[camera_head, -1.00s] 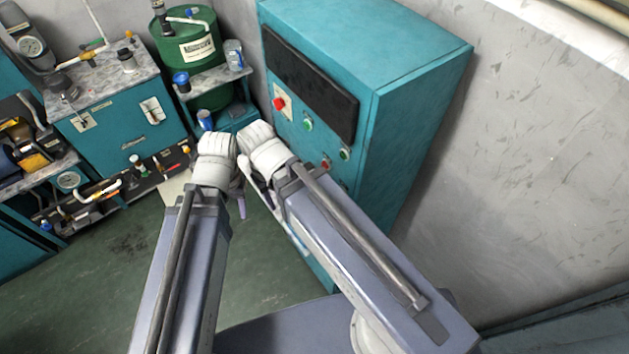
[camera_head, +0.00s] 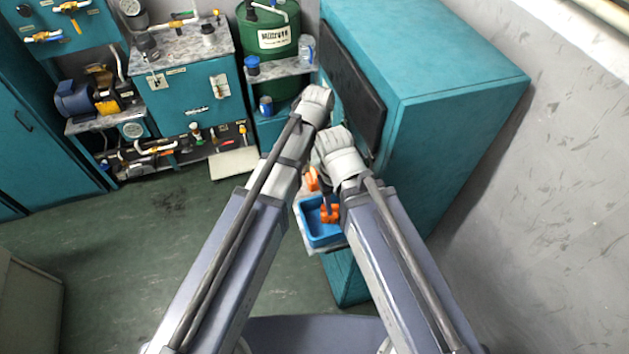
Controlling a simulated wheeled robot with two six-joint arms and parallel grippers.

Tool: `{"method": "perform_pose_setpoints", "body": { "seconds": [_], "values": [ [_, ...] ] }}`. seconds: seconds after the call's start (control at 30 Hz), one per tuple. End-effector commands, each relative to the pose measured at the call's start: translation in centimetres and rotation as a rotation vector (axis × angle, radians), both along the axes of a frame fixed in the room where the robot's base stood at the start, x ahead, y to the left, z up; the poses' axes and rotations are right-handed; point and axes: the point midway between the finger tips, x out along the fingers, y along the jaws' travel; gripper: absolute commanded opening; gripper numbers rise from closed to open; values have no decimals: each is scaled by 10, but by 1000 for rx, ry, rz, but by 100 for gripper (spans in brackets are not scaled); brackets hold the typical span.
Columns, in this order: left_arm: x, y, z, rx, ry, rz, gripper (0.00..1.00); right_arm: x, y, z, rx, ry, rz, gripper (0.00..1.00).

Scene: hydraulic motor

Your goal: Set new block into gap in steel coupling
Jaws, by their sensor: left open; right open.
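A blue tray (camera_head: 309,228) shows below my two wrists, in front of the teal cabinet. A small orange piece (camera_head: 329,214) lies in it; I cannot tell if it is the new block. Another orange part (camera_head: 312,180) shows just above the tray, partly covered by my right wrist. My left gripper (camera_head: 318,103) is above and beyond the tray. My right gripper (camera_head: 338,152) is lower, just above the tray's upper right side. Both are open, though their fingers are largely hidden by the wrists. I cannot make out the steel coupling or its gap.
A tall teal cabinet (camera_head: 450,110) stands close on the right of my arms. A blue motor (camera_head: 73,98) and a yellow part (camera_head: 106,103) sit on a bench at the left. A green drum (camera_head: 270,38) stands at the back. The green floor (camera_head: 150,240) is clear at the left.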

Motion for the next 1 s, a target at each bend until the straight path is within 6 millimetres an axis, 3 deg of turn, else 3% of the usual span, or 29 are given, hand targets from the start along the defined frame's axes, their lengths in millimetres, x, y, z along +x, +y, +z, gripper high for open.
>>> {"method": "perform_pose_setpoints", "body": {
  "seconds": [0.23,0.57,1.0],
  "values": [
    [2,1,-24,1,0,-1,55,0,0,-24,-1,0,3,50],
    [2,1,-31,1,1,-2,55,0,0,-31,-1,0,5,50],
    [6,1,-77,1,0,-2,55,0,0,-77,-2,1,15,50]
  ]
}}
